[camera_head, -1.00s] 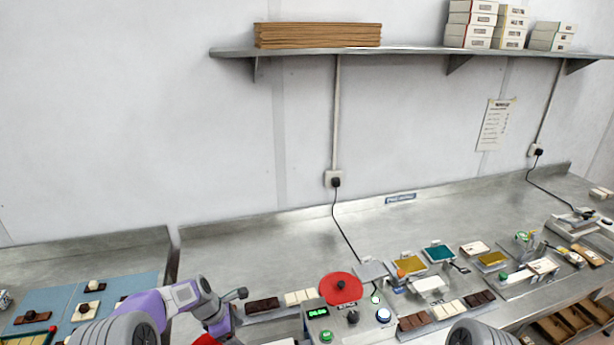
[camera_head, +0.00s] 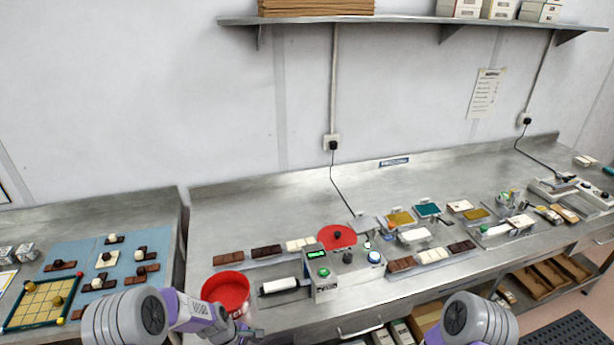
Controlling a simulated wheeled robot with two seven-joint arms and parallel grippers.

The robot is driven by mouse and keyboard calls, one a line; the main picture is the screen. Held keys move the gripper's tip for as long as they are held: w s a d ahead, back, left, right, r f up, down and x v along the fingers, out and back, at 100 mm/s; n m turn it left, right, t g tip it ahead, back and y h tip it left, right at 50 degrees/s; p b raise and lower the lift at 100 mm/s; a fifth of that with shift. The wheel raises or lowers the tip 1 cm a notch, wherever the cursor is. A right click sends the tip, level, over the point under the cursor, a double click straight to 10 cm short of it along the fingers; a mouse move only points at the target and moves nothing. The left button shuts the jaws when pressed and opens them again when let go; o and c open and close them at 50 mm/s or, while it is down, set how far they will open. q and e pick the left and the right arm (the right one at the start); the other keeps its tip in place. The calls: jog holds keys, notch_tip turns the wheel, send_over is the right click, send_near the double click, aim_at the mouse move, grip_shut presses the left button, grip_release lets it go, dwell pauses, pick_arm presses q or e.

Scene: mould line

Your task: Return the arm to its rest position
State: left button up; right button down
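My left arm comes in from the lower left in the head view. Its gripper (camera_head: 250,332) is low in the picture, just below the red bowl (camera_head: 227,290) and in front of the bench edge. It is small and seen side-on, so I cannot tell whether its fingers are open or shut. No held object shows at it. My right arm shows only as a grey and purple link at the bottom edge, right of the middle. My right gripper is out of the picture.
The steel bench (camera_head: 290,200) carries a machine with a green display (camera_head: 318,262), a red disc (camera_head: 337,237), chocolate bars (camera_head: 229,258) and coloured plates (camera_head: 400,218). A board with yellow squares (camera_head: 42,303) lies at left. Open shelves with boxes (camera_head: 540,277) are below the bench.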

pick_arm(q)
jog(key=s+d+f+m, duration=0.2)
jog(key=s+d+m, duration=0.15)
jog(key=s, duration=0.35)
jog(key=s+d+f+m, duration=0.2)
jog(key=s+m, duration=0.3)
jog(key=s, duration=0.2)
jog(key=s+d+f+m, duration=0.2)
jog(key=s+f+m, duration=0.15)
jog(key=s, duration=0.35)
notch_tip(320, 180, down, 10)
jog(key=w+b, duration=0.1)
jog(key=b, duration=0.9)
jog(key=shift+r+h, duration=0.25)
jog(key=shift+h, duration=0.05)
